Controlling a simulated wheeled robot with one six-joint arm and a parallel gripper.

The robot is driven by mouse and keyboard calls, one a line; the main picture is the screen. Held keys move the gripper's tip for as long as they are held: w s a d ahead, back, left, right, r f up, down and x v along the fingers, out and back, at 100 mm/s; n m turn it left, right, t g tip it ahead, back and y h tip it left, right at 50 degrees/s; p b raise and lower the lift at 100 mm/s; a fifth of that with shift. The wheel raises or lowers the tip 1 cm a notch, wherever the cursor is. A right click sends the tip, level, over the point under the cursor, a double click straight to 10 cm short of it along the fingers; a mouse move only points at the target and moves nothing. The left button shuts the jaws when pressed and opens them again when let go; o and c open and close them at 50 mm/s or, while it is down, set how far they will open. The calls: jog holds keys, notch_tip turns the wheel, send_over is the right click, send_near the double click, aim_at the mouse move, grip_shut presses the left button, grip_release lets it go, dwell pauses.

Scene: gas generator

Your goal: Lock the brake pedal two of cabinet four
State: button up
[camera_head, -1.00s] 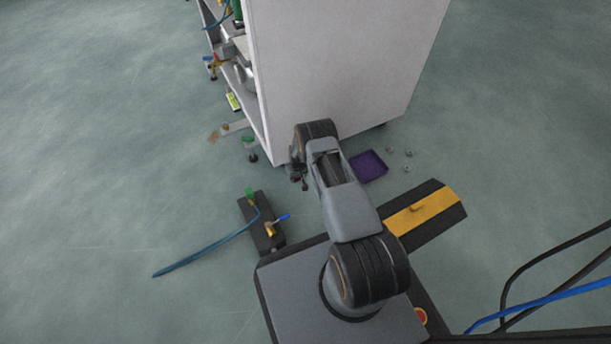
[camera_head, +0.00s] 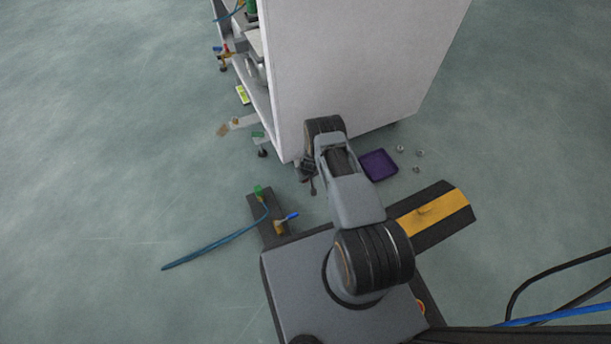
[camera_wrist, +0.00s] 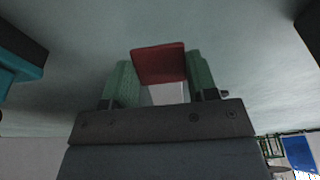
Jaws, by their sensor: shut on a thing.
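A tall white cabinet (camera_head: 370,60) stands ahead of my arm in the head view, its open shelves facing left. A small green pedal-like tab (camera_head: 258,135) shows above a dark caster at its lower left. I cannot read the cabinet's number. My gripper (camera_head: 308,172) is small and dark beside the cabinet's near bottom corner. In the wrist view, the green fingers of my gripper (camera_wrist: 161,80) are shut on a flat red piece (camera_wrist: 160,63), with one finger on each side. I cannot tell whether this piece is a brake pedal or attached to the cabinet.
A dark block (camera_head: 266,218) with a green fitting, a blue-handled valve and a blue hose lies on the floor at left. A purple tray (camera_head: 378,165) and several small metal parts lie right of my arm. The floor at far left is clear.

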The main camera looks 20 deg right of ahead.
jog(key=shift+s+f, duration=0.2)
jog(key=shift+s, duration=0.15)
jog(key=o, duration=1.3)
jog(key=shift+w, duration=0.1)
jog(key=shift+r, duration=0.1)
jog(key=p+v, duration=1.3)
jog(key=p, duration=0.4)
jog(key=shift+r, duration=0.35)
